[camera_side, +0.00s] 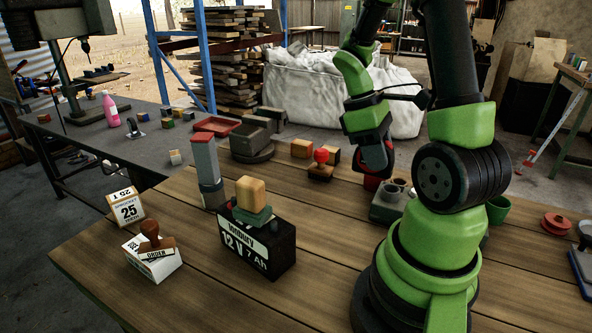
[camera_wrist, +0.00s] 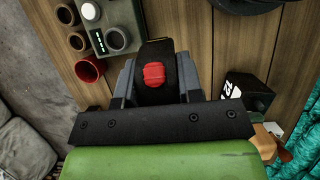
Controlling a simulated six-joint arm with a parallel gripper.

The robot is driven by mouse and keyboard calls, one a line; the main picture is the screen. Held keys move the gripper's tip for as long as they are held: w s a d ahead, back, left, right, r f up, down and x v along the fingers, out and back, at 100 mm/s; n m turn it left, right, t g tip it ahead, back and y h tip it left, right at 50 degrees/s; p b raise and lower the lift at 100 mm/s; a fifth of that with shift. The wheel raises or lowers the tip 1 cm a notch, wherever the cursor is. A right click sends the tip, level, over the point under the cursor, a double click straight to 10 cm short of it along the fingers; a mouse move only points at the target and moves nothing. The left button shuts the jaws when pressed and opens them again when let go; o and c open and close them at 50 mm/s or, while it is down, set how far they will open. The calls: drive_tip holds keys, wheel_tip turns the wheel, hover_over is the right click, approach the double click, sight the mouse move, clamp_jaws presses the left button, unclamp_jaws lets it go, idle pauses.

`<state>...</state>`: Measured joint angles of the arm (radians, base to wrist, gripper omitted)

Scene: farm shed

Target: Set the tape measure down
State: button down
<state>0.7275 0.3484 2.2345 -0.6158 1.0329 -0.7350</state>
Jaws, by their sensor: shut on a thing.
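My gripper (camera_side: 376,160) is above the far part of the wooden bench in the side view, pointing down. In the wrist view its grey fingers (camera_wrist: 153,76) are shut on a black tape measure (camera_wrist: 157,50) with a red round patch on it. In the side view the tape measure is largely hidden by the gripper, and I cannot tell whether it touches the bench. A red cup (camera_side: 371,183) and a grey block with round cups (camera_side: 388,207) are close by and below. They show at the left in the wrist view, beside the tape measure.
A black battery (camera_side: 260,245) carries stacked blocks, with a grey column (camera_side: 205,170) beside it. A red-knobbed stamp (camera_side: 321,167) and small wooden blocks (camera_side: 301,148) are left of the gripper. A green cup (camera_side: 498,209) is to the right. Bare planks (camera_side: 330,225) lie in front.

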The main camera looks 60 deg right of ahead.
drive_tip(key=w+d+n+t, duration=0.3)
drive_tip(key=w+d+n, duration=0.2)
drive_tip(key=w+n, duration=0.4)
drive_tip(key=w+d+n+t+h, duration=0.1)
drive_tip(key=w+d+n+t, duration=0.1)
drive_tip(key=w+d+n, duration=0.4)
drive_tip(key=w+d+n+t, duration=0.3)
drive_tip(key=w+d+n, duration=0.3)
drive_tip(key=w+n, duration=0.7)
drive_tip(key=n, duration=0.3)
drive_tip(key=shift+d+f+n+t+h, duration=0.15)
drive_tip(key=shift+n+t+h, duration=0.15)
drive_tip(key=shift+n+h, duration=0.1)
wheel_tip(320, 180, down, 15)
drive_tip(key=c, duration=0.8)
unclamp_jaws()
